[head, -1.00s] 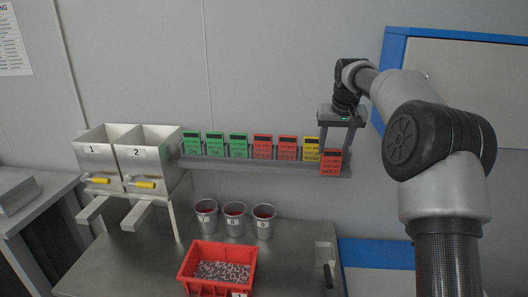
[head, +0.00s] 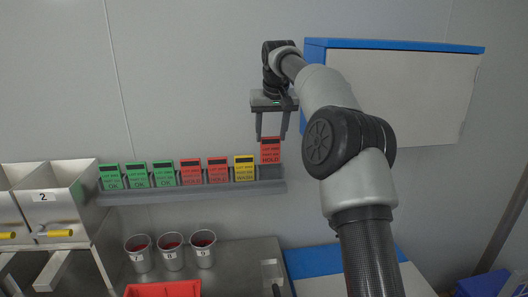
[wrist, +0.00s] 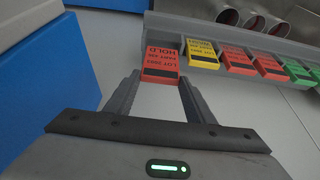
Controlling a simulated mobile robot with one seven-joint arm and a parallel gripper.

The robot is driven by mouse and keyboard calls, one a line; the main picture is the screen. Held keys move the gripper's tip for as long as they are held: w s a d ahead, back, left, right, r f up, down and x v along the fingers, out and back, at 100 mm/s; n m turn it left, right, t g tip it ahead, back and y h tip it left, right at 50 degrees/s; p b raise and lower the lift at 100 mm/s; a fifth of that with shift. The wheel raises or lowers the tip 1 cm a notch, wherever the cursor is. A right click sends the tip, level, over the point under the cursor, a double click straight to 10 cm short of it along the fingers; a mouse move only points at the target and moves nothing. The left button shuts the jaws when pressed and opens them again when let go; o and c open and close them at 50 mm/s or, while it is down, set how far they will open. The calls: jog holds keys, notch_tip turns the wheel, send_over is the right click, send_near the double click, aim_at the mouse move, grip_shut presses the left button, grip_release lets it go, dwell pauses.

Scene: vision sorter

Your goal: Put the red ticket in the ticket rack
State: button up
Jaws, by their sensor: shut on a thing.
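My gripper (head: 271,136) is shut on a red ticket (head: 270,152), held upright by its top. The ticket hangs at the right end of the grey ticket rack (head: 190,194), with its top higher than those of the racked tickets. In the wrist view, the same ticket (wrist: 162,68) sits between the fingertips, and the rack (wrist: 215,32) runs just beyond it to the right. Whether its lower edge touches the rack I cannot tell. The rack holds several green tickets, two red ones and, rightmost, a yellow ticket (head: 244,169).
Several cups (head: 171,254) stand on the metal table below the rack. A red bin (head: 163,290) is partly in view at the bottom. Steel hoppers (head: 45,205) stand at the left. A blue-edged panel (head: 400,95) is on the wall behind my arm.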

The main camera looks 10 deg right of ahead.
aim_at(271, 149)
jog(key=shift+f, duration=2.75)
jog(key=shift+f, duration=0.15)
jog(key=o, duration=1)
jog(key=shift+r, duration=0.45)
jog(key=v, duration=1.1)
jog(key=shift+s+r, duration=0.2)
